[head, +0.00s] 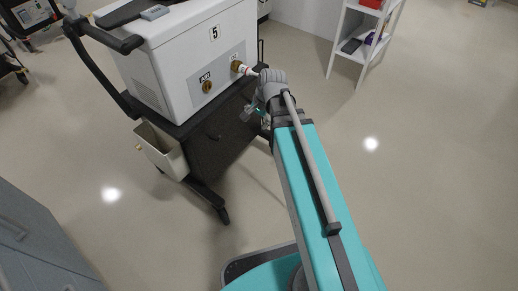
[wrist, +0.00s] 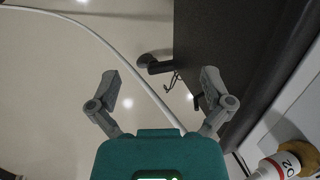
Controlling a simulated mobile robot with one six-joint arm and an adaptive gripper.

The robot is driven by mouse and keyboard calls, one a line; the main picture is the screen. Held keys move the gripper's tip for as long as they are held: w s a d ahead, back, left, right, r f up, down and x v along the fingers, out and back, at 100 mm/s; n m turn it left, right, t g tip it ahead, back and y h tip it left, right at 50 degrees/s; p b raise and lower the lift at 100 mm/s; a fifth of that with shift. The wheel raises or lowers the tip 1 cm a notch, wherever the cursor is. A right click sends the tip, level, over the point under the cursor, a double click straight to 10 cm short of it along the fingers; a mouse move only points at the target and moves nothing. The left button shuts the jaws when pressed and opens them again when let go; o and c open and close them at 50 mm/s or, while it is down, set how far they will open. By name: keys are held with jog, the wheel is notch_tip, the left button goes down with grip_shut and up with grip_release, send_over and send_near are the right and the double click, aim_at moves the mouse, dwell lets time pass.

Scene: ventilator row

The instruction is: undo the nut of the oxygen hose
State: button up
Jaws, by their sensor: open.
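The oxygen hose ends in a white collar with a red band (head: 247,70) at a brass nut (head: 237,66) on the side of the white ventilator (head: 180,50). In the wrist view the collar (wrist: 279,167), marked "O2", and the brass nut (wrist: 302,156) are at the lower right, partly cut off. My gripper (wrist: 161,78) is open and empty, pointing past the dark cart edge, with the nut off to its right. A white hose (wrist: 118,52) curves below and between its fingers. In the head view my gripper (head: 257,111) is small and partly hidden by my arm.
A second brass fitting (head: 207,87) sits left of the oxygen one. The ventilator, numbered 5, stands on a dark wheeled cart (head: 222,143) with a beige bin (head: 160,150). A white shelf (head: 350,50) stands at the upper right. Grey drawers (head: 35,240) are lower left. Floor at right is clear.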

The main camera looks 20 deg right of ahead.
jog(key=s+f+n+g+h+b, duration=0.1)
jog(key=s+f+n+h+b, duration=0.1)
jog(key=s+f+n+b, duration=0.3)
jog(key=shift+s+a+f+n+g, duration=0.3)
jog(key=shift+s+f+n, duration=0.55)
jog(key=shift+n, duration=0.85)
jog(key=shift+r, duration=0.1)
jog(key=shift+r, duration=0.1)
jog(key=w+d+r+m+t+y+p, duration=0.3)
jog(key=w+r+m+p, duration=0.6)
jog(key=r+m, duration=0.3)
jog(key=w+d+r+m+t+y+p, duration=0.2)
jog(key=w+r+m+p, duration=0.7)
jog(key=m, duration=0.6)
jog(key=w+d+r+y, duration=0.1)
jog(key=w+d+r, duration=0.1)
jog(key=w, duration=0.1)
jog(key=shift+w+d+r+m+t, duration=0.2)
jog(key=shift+d+r+m+t, duration=0.1)
jog(key=shift+r+m+t, duration=0.1)
jog(key=shift+f, duration=0.1)
